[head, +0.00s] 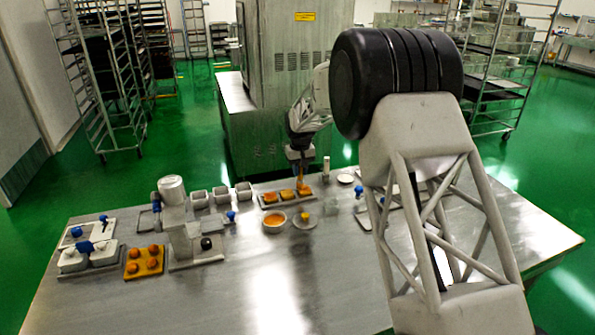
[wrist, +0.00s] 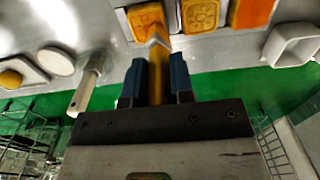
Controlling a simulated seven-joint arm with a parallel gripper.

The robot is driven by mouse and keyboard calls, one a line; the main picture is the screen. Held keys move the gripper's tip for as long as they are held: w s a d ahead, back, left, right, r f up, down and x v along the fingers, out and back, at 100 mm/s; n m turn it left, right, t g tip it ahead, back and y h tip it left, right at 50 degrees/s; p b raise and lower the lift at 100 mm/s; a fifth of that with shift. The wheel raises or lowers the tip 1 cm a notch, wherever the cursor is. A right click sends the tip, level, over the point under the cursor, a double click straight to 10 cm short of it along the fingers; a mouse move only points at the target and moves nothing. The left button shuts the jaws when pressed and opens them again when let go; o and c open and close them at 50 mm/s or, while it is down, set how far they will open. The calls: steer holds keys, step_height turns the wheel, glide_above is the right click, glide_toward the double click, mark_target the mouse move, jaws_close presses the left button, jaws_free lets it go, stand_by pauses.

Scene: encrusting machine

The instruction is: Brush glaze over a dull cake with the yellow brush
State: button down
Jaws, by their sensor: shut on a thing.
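My gripper (wrist: 157,72) is shut on the yellow brush (wrist: 155,85), its two blue fingers on either side of the handle. In the head view my gripper (head: 300,154) is above the cake tray (head: 288,205), with the brush (head: 301,179) pointing down. Three cakes sit on the tray. In the wrist view the brush's pale tip overlaps the near edge of the left cake (wrist: 147,17); I cannot tell whether it touches. The middle cake (wrist: 200,14) is paler yellow with a stamped pattern. The right cake (wrist: 252,12) is deeper orange. A bowl of orange glaze (head: 274,230) stands in front of the tray.
A small plate with a yellow item (head: 303,226) stands right of the bowl. Several small metal tins (head: 221,195) are left of the tray. A machine (head: 180,225) and an orange board with round buns (head: 144,262) are further left. The front middle table (head: 270,295) is clear.

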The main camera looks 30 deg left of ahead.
steer(key=shift+w+d, duration=1.2)
steer(key=shift+d, duration=0.85)
step_height(320, 180, up, 8)
stand_by(1.0)
stand_by(0.3)
steer(key=shift+s, duration=0.1)
steer(key=shift+s+d, duration=0.1)
steer(key=shift+s, duration=0.1)
stand_by(0.3)
